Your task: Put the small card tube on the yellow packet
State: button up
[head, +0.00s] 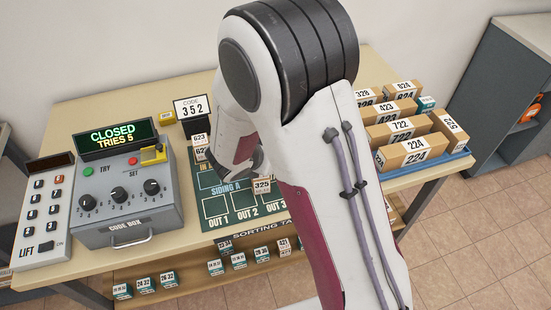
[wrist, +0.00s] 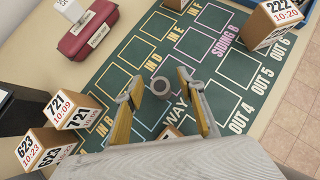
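A small grey ring shape, which looks like the card tube (wrist: 160,86) seen end-on, shows in the wrist view on the green mat. My gripper (wrist: 161,79) is open, with one finger on either side of the tube and a gap to each. I cannot tell how far below the fingertips the tube is. In the head view my arm hides the tube and most of my gripper. The packet is not visible in the wrist view.
A grey code box (head: 125,195) stands at left. A red case (wrist: 88,30) lies beyond the mat. A blue tray (head: 430,165) of parcels is at right.

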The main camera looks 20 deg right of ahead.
dwell(0.4)
jog(key=c, duration=0.9)
jog(key=shift+r, duration=0.15)
jog(key=shift+r, duration=4.85)
